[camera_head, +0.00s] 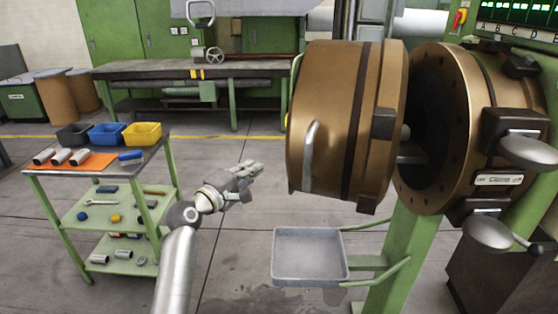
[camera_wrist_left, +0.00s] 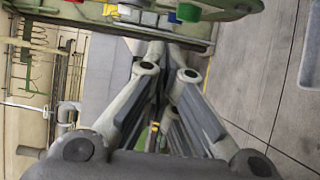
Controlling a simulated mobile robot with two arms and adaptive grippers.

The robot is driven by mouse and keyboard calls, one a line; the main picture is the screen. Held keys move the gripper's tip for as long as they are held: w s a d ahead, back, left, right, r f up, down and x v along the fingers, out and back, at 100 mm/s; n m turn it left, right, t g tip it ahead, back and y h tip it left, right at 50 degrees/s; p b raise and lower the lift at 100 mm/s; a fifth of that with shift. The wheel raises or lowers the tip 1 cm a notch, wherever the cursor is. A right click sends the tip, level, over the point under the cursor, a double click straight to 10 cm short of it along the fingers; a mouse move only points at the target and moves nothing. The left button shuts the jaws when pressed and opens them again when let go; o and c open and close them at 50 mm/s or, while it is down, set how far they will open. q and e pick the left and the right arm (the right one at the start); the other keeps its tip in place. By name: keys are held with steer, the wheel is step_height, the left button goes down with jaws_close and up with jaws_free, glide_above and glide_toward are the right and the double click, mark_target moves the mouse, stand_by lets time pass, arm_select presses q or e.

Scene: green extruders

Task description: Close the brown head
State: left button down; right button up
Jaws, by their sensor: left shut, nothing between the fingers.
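The brown head (camera_head: 330,120) is a large bronze drum with a curved metal handle (camera_head: 310,155) on its front left side. It stands swung open, with a dark gap between it and the brown extruder barrel (camera_head: 445,140) on the right. A pale rod shows inside the gap. My left gripper (camera_head: 254,168) is shut and empty, in the air to the left of the head and apart from the handle. Its closed fingers (camera_wrist_left: 160,85) also show in the left wrist view. My right gripper is not in view.
A grey tray (camera_head: 310,256) juts out below the head on the green stand (camera_head: 405,245). A green tool cart (camera_head: 150,165) with coloured bins stands at left. A long workbench (camera_head: 200,70) is behind. The floor between cart and tray is clear.

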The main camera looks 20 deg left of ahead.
arm_select(q)
steer(key=w+d+p, duration=0.2)
steer(key=w+d, duration=0.3)
steer(key=w, duration=0.1)
steer(key=shift+w+d+f, duration=0.15)
steer(key=shift+w+d, duration=0.05)
steer(key=shift+d, duration=0.1)
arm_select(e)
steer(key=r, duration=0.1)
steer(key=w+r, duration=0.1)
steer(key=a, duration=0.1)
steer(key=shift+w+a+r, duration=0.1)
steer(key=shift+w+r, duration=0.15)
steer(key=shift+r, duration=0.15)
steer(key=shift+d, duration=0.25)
